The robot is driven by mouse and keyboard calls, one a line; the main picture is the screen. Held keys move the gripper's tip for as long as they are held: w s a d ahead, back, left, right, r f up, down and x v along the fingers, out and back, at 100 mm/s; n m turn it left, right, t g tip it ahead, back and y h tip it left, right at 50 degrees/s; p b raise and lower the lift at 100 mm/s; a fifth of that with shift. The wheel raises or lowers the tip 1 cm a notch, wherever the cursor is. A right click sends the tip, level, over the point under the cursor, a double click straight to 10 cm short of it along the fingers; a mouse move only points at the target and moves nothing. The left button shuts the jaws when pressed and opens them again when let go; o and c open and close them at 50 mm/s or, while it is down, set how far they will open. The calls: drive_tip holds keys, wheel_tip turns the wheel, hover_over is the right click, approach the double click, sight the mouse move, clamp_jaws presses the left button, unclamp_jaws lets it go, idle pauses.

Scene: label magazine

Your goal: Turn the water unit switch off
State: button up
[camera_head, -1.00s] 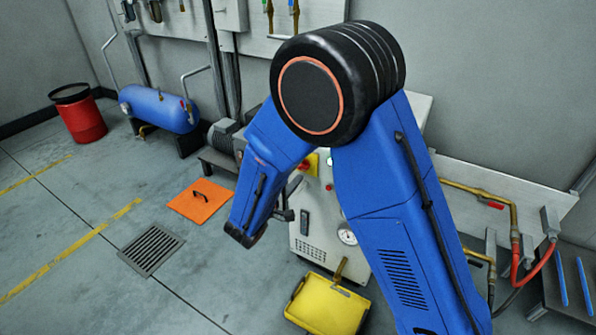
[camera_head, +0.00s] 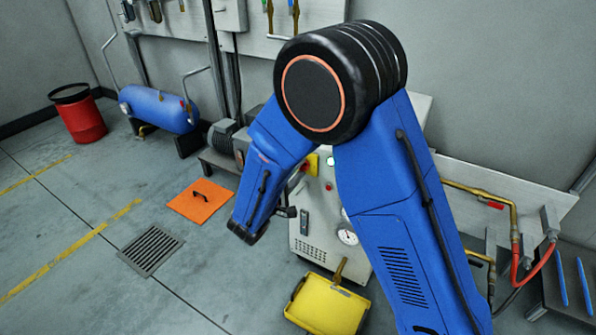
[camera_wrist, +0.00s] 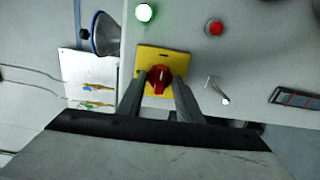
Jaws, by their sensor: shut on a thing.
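The water unit (camera_head: 303,238) is a pale cabinet behind my arm in the head view. Its switch is a red rotary knob (camera_wrist: 159,77) on a yellow square plate (camera_wrist: 150,56) in the wrist view. My gripper (camera_wrist: 160,84) faces the plate with one finger on each side of the knob, shut on it. The yellow plate (camera_head: 313,163) also shows in the head view beside my forearm, which hides part of the cabinet front.
A lit green lamp (camera_wrist: 144,12) and a red button (camera_wrist: 215,28) sit near the switch. A yellow dustpan-like tray (camera_head: 327,306) lies before the cabinet. An orange plate (camera_head: 201,201) and a floor drain (camera_head: 151,250) lie left, with clear floor around them.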

drive_tip(key=n, duration=0.8)
drive_tip(key=shift+n, duration=0.4)
drive_tip(key=n, duration=0.4)
drive_tip(key=shift+f, duration=0.1)
drive_tip(key=shift+n, duration=2.3)
drive_tip(key=o, duration=1)
drive_tip(key=shift+o, duration=0.2)
drive_tip(key=v, duration=1.7)
drive_tip(key=shift+s, duration=0.2)
